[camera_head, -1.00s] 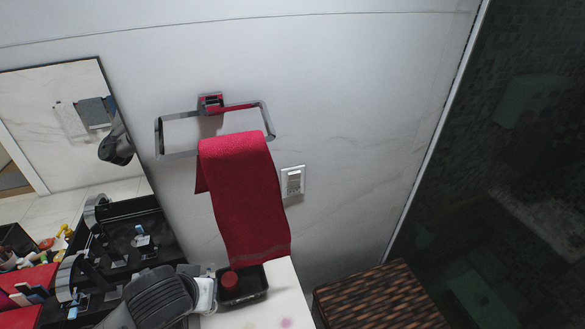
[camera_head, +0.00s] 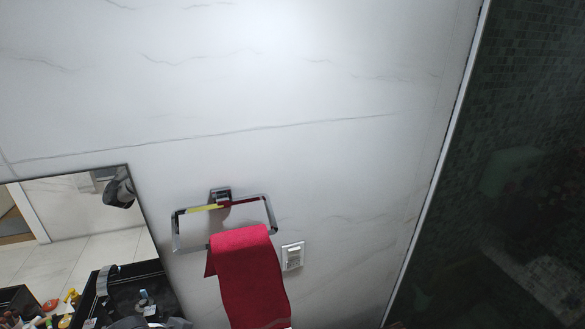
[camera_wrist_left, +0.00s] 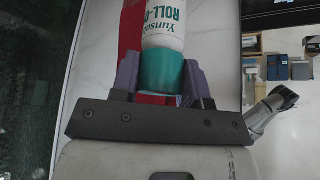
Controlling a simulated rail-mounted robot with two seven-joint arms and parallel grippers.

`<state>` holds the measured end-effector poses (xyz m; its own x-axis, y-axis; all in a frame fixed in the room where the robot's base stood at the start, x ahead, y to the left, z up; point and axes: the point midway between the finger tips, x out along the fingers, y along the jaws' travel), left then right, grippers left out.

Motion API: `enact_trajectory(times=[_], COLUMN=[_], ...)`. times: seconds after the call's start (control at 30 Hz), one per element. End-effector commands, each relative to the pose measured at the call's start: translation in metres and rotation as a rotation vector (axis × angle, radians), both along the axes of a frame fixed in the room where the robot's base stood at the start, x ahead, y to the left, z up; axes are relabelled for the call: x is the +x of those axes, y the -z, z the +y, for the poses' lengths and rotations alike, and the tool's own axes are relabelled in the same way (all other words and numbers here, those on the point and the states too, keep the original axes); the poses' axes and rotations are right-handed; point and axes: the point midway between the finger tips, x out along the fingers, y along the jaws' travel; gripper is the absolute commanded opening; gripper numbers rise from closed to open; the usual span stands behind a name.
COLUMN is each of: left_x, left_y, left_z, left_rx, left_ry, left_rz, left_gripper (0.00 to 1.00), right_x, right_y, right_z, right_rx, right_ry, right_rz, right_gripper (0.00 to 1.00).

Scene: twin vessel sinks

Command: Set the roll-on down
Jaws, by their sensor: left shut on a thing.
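The roll-on (camera_wrist_left: 165,38) is a bottle with a white body marked "ROLL-O" and a teal lower part, seen in the left wrist view. My left gripper (camera_wrist_left: 161,76) is shut on the teal part, one finger on each side. The far end of the bottle is cut off by the top of the picture. My right gripper is not seen.
A red towel (camera_head: 248,275) hangs from a chrome ring (camera_head: 192,208) on the marble wall. A white switch plate (camera_head: 292,256) is beside it. A mirror (camera_head: 90,215) stands at the left, reflecting black trays and small items. A dark glass area (camera_head: 480,190) lies right. The counter is below the picture.

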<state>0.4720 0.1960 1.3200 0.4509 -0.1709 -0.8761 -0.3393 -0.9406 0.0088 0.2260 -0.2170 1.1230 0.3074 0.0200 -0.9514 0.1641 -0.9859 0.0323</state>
Motion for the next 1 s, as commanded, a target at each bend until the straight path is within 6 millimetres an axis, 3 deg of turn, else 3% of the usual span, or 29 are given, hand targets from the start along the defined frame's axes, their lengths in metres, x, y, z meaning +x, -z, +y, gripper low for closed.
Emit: enact_trajectory(times=[0.03, 0.2, 0.4, 0.67, 0.87, 1.0], left_x=[-0.003, -0.008, -0.011, -0.013, -0.027, -0.056], left_y=[-0.016, -0.030, -0.037, -0.037, -0.013, 0.028], left_z=[0.000, 0.001, 0.003, 0.003, 0.002, -0.013], left_rx=[-0.002, -0.002, 0.000, 0.001, 0.000, -0.004], left_ry=[0.022, 0.091, 0.138, 0.154, 0.157, 0.168], left_rz=[0.002, -0.006, -0.016, -0.020, -0.014, -0.010], left_gripper=[0.03, 0.03, 0.03, 0.03, 0.03, 0.03], right_x=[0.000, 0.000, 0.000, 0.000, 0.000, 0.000], right_y=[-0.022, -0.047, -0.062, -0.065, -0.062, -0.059], right_z=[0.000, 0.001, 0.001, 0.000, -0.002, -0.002], right_rx=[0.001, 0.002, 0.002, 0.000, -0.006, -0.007], right_ry=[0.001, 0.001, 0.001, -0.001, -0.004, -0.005], right_rz=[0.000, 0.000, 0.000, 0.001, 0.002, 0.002], right_gripper=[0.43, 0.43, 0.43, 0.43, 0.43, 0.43])
